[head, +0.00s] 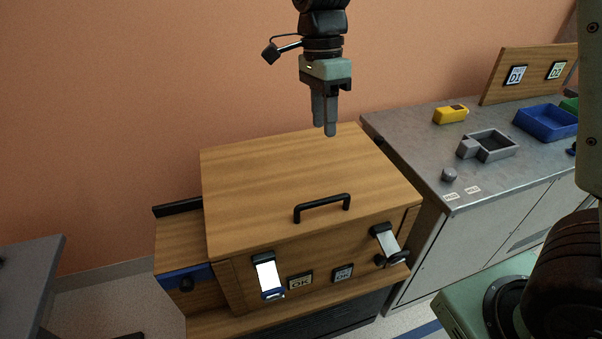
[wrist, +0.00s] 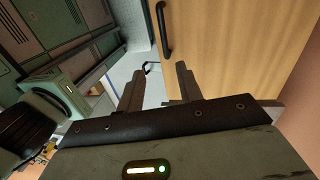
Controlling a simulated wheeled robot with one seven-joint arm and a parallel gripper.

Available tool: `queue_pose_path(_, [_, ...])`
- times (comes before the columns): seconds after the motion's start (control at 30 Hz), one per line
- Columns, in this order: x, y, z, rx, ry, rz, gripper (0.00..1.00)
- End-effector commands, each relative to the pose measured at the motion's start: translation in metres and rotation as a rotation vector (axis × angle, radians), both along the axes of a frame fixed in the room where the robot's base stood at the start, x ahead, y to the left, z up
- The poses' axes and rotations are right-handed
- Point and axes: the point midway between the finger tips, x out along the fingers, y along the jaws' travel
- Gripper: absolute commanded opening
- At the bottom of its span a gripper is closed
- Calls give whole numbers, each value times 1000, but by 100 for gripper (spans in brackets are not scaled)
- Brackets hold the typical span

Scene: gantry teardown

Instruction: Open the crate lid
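The wooden crate (head: 235,285) stands in the middle of the head view, with its lid (head: 260,180) lying flat on top. A black bar handle (head: 322,205) is fixed near the lid's front edge; it also shows in the wrist view (wrist: 161,30). Two metal latches sit on the front, a left one (head: 268,275) and a right one (head: 388,243); I cannot tell if they are fastened. My gripper (head: 325,131) points down above the back part of the lid, apart from it and from the handle. In the wrist view its fingers (wrist: 158,75) are spread with nothing between them.
A metal bench (head: 400,135) at the right carries a yellow device (head: 451,114), a grey tray (head: 490,145), a blue bin (head: 546,122) and a small grey knob (head: 449,175). A grey table (head: 35,275) stands at the left. An orange wall (head: 130,110) rises behind the crate.

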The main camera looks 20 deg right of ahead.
Motion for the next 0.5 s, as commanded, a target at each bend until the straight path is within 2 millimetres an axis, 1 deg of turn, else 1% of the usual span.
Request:
queue_pose_path(0.13, [4, -4, -3, -15, 4, -51, 36])
queue_pose_path(0.23, [1, -4, -13, -16, 7, -52, 36])
queue_pose_path(0.37, [-4, -4, -36, -17, 9, -51, 36])
queue_pose_path(0.5, [-9, -4, -65, -15, 8, -49, 36])
